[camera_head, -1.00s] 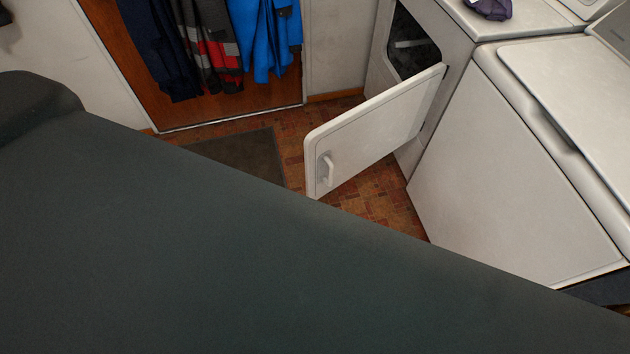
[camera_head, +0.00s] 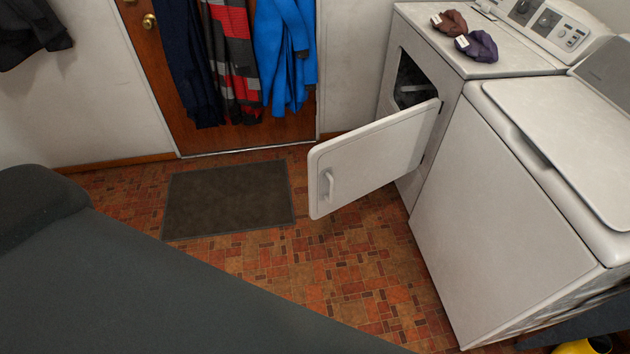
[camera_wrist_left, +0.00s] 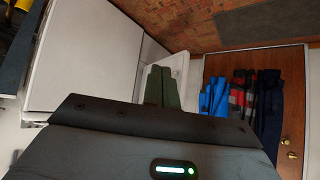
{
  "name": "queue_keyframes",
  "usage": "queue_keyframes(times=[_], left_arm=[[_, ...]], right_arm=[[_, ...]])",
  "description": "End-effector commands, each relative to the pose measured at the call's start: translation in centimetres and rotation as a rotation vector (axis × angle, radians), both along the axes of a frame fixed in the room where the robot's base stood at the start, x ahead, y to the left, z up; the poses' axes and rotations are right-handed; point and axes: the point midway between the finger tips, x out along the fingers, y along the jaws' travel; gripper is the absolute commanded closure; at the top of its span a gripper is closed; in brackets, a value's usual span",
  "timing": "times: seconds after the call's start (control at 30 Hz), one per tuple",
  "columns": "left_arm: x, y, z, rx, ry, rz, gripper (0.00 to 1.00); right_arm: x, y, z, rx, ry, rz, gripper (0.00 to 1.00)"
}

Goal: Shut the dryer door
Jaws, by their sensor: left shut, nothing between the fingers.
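The dryer (camera_head: 440,50) stands at the back right with a dark opening (camera_head: 415,80) in its front. Its white dryer door (camera_head: 370,155) stands wide open, sticking out to the left over the floor, with a handle (camera_head: 327,184) near its free edge. My left gripper (camera_wrist_left: 162,86) shows in the left wrist view, its two green fingers shut together and empty. The fingers overlap a white panel (camera_wrist_left: 181,68) that looks like the dryer door; I cannot tell the gap between them. My right gripper is in neither view.
A white washer (camera_head: 500,200) stands right of the dryer, close to the door's hinge side. A dark mat (camera_head: 228,198) lies on the brick-patterned floor (camera_head: 340,275), which is clear. Clothes (camera_head: 285,50) hang on the wooden door (camera_head: 160,80). Two small cloth items (camera_head: 478,46) lie on the dryer.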

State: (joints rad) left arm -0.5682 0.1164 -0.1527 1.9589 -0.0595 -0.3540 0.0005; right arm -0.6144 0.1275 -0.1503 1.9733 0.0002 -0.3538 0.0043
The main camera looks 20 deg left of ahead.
Motion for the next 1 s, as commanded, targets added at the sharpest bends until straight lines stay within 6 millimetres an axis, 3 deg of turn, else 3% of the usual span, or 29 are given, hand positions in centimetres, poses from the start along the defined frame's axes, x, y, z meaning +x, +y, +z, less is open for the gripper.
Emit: queue_keyframes(times=[0.03,0.17,0.3,0.4,0.6,0.7,0.83,1.0], left_arm=[[0.7,0.2,-1.7,0.044,0.000,-0.022,1.00],[5.0,0.8,-4.8,0.220,-0.063,-0.106,1.00],[11.8,1.6,-7.1,0.463,-0.178,-0.206,1.00],[17.2,2.0,-7.4,0.647,-0.270,-0.260,1.00],[27.5,2.3,-5.2,1.018,-0.457,-0.323,1.00],[31.5,2.2,-3.3,1.178,-0.530,-0.332,1.00],[34.9,2.0,-1.0,1.328,-0.594,-0.328,1.00],[36.6,1.9,0.7,1.416,-0.629,-0.322,1.00]], right_arm=[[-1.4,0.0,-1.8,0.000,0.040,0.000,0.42],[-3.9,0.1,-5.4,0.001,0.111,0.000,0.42],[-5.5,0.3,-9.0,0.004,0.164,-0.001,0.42],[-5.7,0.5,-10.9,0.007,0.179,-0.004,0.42],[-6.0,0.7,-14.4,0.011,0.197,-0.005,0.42],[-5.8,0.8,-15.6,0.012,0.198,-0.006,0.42],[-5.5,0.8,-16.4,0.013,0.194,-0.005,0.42],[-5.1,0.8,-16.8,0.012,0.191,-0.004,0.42]])
